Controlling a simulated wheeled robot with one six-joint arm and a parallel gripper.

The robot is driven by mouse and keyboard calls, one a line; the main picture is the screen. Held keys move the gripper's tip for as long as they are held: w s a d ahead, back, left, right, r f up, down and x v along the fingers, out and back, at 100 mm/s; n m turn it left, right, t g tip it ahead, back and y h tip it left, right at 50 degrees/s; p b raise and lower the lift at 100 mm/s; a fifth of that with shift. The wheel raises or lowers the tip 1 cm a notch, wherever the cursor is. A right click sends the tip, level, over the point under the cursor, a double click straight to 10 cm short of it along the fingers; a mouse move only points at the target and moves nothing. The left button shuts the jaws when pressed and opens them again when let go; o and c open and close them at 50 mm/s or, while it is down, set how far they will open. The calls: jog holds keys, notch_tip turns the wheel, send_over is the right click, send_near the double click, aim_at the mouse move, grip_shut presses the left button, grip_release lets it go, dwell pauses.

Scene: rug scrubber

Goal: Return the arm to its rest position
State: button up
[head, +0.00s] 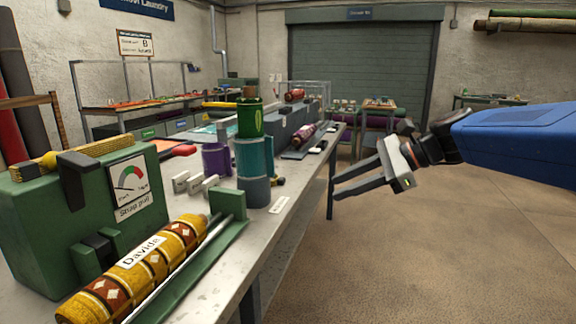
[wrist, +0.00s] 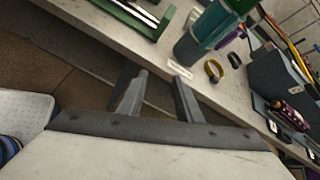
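My gripper (head: 352,180) is at the end of my blue arm in the head view, to the right of the long workbench (head: 262,238) and beyond its edge, over open floor. Its two dark fingers point left toward the bench. In the wrist view the gripper (wrist: 158,95) shows its fingers spread apart with nothing between them. The bench edge lies just beyond the fingertips in that view; I cannot tell the exact gap.
Small rolled rugs lie farther back. The brown floor (head: 440,250) at right is clear. A shutter door (head: 360,75) is behind.

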jog(key=s+d+f+n+h, duration=0.5)
jog(key=s+d+f+n, duration=0.2)
jog(key=s+f, duration=0.3)
jog(key=s+d+f+n+h, duration=0.5)
jog(key=s+d+f+n, duration=0.2)
jog(key=s+f+n, duration=0.3)
jog(key=s+f, duration=0.1)
jog(key=s, duration=0.2)
jog(key=shift+s+f+t+h, duration=0.2)
jog(key=shift+s+t+h, duration=0.1)
jog(key=shift+h, duration=0.1)
